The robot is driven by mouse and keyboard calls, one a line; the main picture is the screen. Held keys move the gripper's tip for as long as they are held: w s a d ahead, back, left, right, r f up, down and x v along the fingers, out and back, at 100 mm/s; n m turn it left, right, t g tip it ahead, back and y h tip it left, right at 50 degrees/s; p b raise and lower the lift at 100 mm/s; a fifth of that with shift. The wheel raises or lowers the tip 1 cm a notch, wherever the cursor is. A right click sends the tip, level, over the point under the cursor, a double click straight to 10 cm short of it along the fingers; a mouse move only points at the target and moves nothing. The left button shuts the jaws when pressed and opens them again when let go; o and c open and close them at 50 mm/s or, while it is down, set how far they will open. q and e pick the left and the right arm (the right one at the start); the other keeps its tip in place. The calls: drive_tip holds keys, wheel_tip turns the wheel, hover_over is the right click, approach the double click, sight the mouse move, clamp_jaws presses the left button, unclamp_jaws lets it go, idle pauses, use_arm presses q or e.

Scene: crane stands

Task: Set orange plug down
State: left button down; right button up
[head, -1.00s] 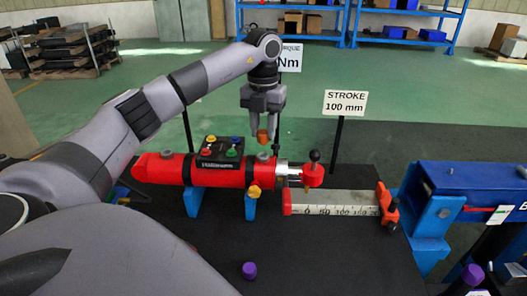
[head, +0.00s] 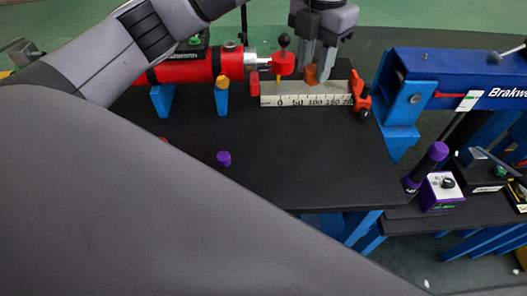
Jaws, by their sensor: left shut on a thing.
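My left gripper (head: 318,73) points down in the head view, above the back edge of the white stroke ruler (head: 300,99). It is shut on the orange plug (head: 312,74), a small orange-brown piece between its fingertips. The plug's lower end overlaps the ruler's top edge in the picture; I cannot tell whether it touches anything. The red cylinder (head: 188,70) lies to the left on blue supports, partly hidden by my left arm. My right gripper is not in view.
A red clamp (head: 360,92) sits at the ruler's right end. A black-knobbed red rod end (head: 283,62) stands left of the gripper. A purple cap (head: 223,158) is on the black table (head: 290,165), whose front is clear. A blue frame (head: 450,72) stands at the right.

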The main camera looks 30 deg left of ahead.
use_arm(q)
drive_tip(key=s+d+m, duration=0.1)
drive_tip(key=s+d, duration=0.1)
drive_tip(key=d, duration=0.1)
hover_over(309, 162)
wheel_tip(309, 162, down, 20)
drive_tip(key=shift+s, duration=0.1)
idle(0.3)
drive_tip(key=shift+f, duration=0.2)
drive_tip(key=c, duration=0.8)
unclamp_jaws()
